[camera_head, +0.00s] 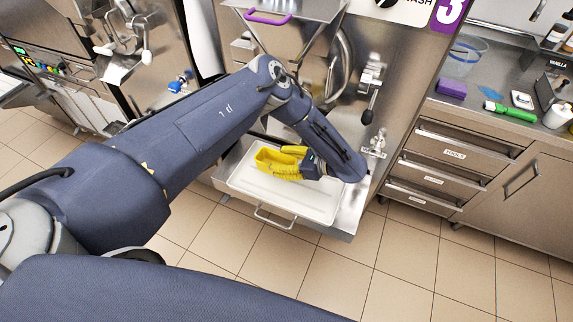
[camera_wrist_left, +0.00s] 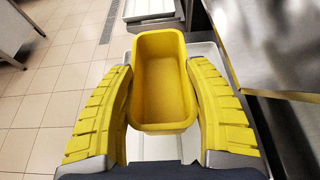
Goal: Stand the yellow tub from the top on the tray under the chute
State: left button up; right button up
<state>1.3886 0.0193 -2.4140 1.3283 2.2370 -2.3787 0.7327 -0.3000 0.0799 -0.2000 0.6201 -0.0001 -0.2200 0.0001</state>
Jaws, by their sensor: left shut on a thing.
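The yellow tub (camera_head: 264,160) is at my left gripper (camera_head: 290,163), over the white tray (camera_head: 313,208) in the head view. The left wrist view shows the tub (camera_wrist_left: 161,80) upright and empty, with the yellow fingers of my left gripper (camera_wrist_left: 161,120) on both sides of it. The gripper is shut on the tub. Whether the tub's base touches the tray cannot be seen. The tray (camera_wrist_left: 160,148) also shows below and around the tub in the left wrist view. My right gripper is not in view.
The machine's steel front (camera_head: 400,50) with a dispensing lever (camera_head: 369,100) stands behind the tray. A purple-handled hopper lid (camera_head: 268,17) is above my arm. The tiled floor in front is clear.

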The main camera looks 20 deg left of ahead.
aim_at(285, 158)
pick_arm(q)
jog(key=w, duration=0.3)
jog(key=shift+w, duration=0.15)
notch_tip(285, 158, down, 2)
jog(key=shift+f, duration=2.25)
jog(key=shift+w+f, duration=0.2)
jog(key=shift+w, duration=0.3)
jog(key=o, duration=1.2)
jog(key=shift+f, duration=0.1)
jog(key=v, duration=1.2)
jog(key=shift+d, duration=0.1)
